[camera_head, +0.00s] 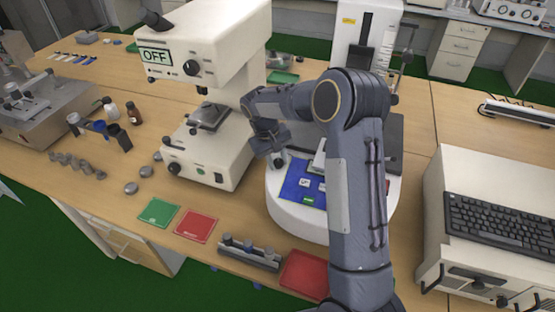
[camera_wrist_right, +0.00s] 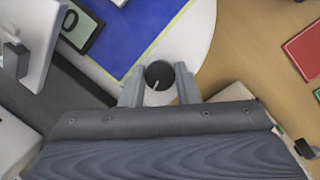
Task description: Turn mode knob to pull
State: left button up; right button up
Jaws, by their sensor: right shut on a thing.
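The mode knob (camera_wrist_right: 159,76) is a round black knob with a white pointer line. In the head view my right gripper (camera_head: 277,152) reaches down to the left side of the white round base (camera_head: 285,212), and the knob is mostly hidden there. My left gripper is not in view.
A cream machine with an OFF display (camera_head: 155,56) stands close to the left of my gripper. A green mat (camera_head: 158,212), a red mat (camera_head: 196,226) and a grey holder (camera_head: 249,252) lie in front. A keyboard unit (camera_head: 500,222) stands at the right.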

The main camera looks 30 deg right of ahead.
aim_at(269, 171)
jog(key=shift+n+h, duration=0.5)
jog(key=shift+n, duration=1.1)
jog(key=o, duration=1)
jog(key=shift+c, duration=0.2)
jog(key=b+v, duration=0.1)
jog(key=v, duration=0.6)
jog(key=shift+a+r, duration=0.2)
jog(key=shift+r, duration=0.2)
